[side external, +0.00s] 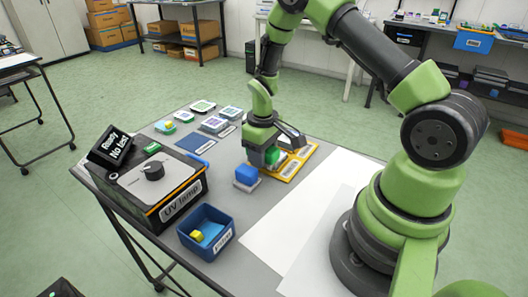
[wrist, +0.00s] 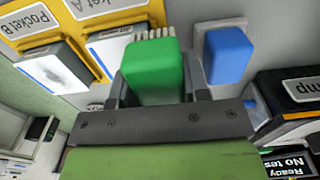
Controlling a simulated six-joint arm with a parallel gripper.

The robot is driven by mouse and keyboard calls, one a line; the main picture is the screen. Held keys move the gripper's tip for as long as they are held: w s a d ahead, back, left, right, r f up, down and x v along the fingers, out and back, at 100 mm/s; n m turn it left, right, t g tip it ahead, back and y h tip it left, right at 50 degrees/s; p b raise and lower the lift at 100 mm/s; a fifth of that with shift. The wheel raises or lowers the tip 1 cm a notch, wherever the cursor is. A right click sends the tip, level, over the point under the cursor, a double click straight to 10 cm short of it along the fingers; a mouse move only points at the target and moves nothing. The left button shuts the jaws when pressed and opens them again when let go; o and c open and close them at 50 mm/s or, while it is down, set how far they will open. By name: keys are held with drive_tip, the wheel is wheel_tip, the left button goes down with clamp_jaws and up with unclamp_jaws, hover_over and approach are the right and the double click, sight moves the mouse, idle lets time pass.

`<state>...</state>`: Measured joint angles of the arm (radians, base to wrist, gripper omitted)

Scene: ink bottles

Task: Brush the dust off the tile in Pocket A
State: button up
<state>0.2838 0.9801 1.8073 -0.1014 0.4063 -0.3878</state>
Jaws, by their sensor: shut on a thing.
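My gripper (side external: 263,147) is shut on a green brush (wrist: 152,72), whose pale bristles (wrist: 156,33) point away from the jaws in the wrist view. The brush is partly hidden in the side view. The yellow fixture (side external: 291,172) lies beneath and to the right of the gripper there. In the wrist view, Pocket A (wrist: 116,12) and Pocket B (wrist: 20,25) are labelled, with a white-topped tile (wrist: 108,46) by Pocket A and another (wrist: 50,72) by Pocket B. The bristles are beside the Pocket A tile; I cannot tell whether they touch it. Dust is too small to make out.
A blue block (side external: 246,173) on a pale base stands close left of the gripper. The UV lamp box (side external: 158,188), its screen reading "Ready", and a blue bin (side external: 207,232) holding a yellow piece are further left. Several small items lie behind. White sheets (side external: 300,215) cover clear table in front.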

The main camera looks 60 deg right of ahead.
drive_tip(key=shift+r, duration=3)
drive_tip(key=shift+r, duration=1.5)
